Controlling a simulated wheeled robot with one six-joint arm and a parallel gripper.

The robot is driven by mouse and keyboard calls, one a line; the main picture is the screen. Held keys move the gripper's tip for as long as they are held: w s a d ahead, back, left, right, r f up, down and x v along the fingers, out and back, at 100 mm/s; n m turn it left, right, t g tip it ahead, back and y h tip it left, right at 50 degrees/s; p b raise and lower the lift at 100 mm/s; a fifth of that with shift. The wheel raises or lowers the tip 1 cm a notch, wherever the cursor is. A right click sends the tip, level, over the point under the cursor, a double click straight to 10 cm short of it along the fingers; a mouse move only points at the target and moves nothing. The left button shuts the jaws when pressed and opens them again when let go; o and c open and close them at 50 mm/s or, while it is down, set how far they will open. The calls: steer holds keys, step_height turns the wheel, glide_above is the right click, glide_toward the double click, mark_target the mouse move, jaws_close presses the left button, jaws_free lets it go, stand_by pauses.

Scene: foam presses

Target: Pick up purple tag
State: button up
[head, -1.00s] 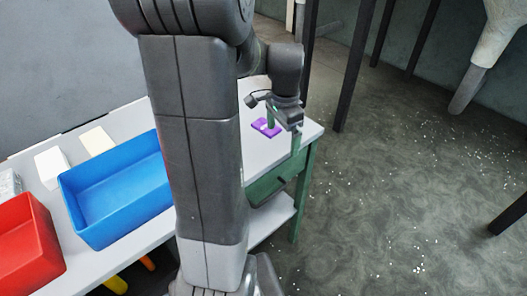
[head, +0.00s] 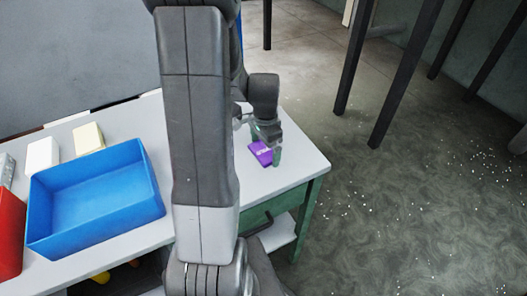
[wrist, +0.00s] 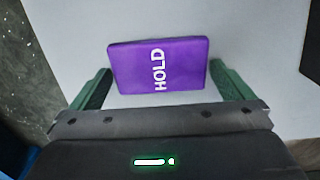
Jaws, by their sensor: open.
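The purple tag (wrist: 185,66) lies flat on the light tabletop, with the white word HOLD on its face. It also shows in the head view (head: 260,152) near the right end of the table. My gripper (wrist: 161,82) is open, with a green finger on each side of the tag's near part. The tag's far part reaches beyond the fingertips. In the head view my gripper (head: 265,150) is low over the table at the tag. I cannot tell whether the fingers touch the tag.
A blue bin (head: 95,200) stands on the table (head: 295,160), left of my arm, with a red bin (head: 10,235) at the far left edge. A white block (head: 42,155) and a cream block (head: 88,139) lie behind the blue bin. The floor right of the table is open.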

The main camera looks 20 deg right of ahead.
steer(key=shift+c, duration=0.4)
steer(key=c, duration=0.6)
steer(key=shift+r, duration=0.1)
